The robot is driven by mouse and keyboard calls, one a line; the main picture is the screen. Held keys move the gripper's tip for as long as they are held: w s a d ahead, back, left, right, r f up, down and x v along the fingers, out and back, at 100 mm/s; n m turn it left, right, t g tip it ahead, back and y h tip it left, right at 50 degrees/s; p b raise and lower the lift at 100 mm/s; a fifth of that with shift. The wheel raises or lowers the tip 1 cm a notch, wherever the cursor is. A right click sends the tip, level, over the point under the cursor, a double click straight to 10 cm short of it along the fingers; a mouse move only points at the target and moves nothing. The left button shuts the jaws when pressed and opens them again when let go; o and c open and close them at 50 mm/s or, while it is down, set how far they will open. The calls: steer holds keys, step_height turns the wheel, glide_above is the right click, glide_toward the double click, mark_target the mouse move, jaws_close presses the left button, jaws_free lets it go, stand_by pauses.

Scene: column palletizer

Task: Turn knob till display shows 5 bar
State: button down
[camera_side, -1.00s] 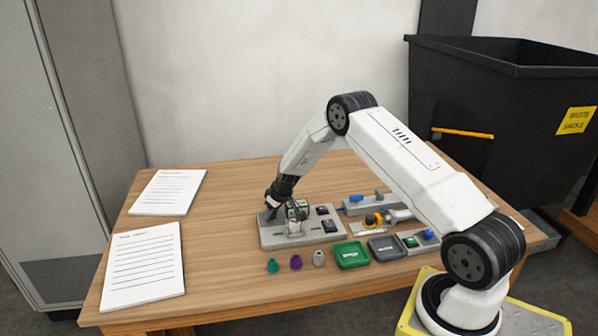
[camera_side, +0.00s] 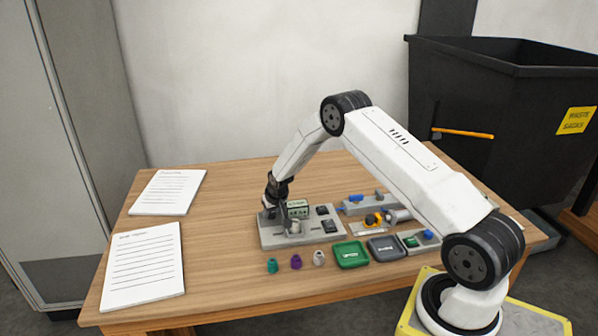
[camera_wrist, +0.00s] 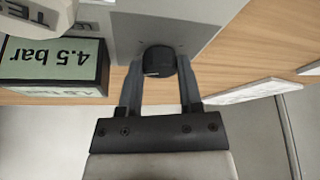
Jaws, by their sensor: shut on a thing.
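The dark round knob (camera_wrist: 159,61) sits on a grey panel (camera_wrist: 205,25), between the two fingers of my gripper (camera_wrist: 160,78) in the wrist view. The fingers are shut on it from both sides. The display (camera_wrist: 55,65) lies left of the knob and appears upside down in that view, reading 4.5 bar on a green screen. In the side view my gripper (camera_side: 271,211) is at the left end of the panel, beside the display box (camera_side: 298,207). The knob is hidden there.
Teal (camera_side: 272,265), purple (camera_side: 296,262) and grey (camera_side: 319,258) small parts stand in front of the panel. A green tray (camera_side: 351,254) and a dark grey tray (camera_side: 386,247) lie to the right. Paper sheets (camera_side: 143,268) lie on the left.

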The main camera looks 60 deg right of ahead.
steer(key=shift+m+g+h, duration=0.3)
steer(key=shift+m, duration=0.8)
steer(key=shift+c, duration=1.3)
jaws_free()
steer(key=shift+a+r, duration=0.1)
steer(key=v, duration=0.7)
steer(key=shift+r, duration=0.25)
steer(key=shift+s+a, duration=0.15)
steer(key=shift+a, duration=0.05)
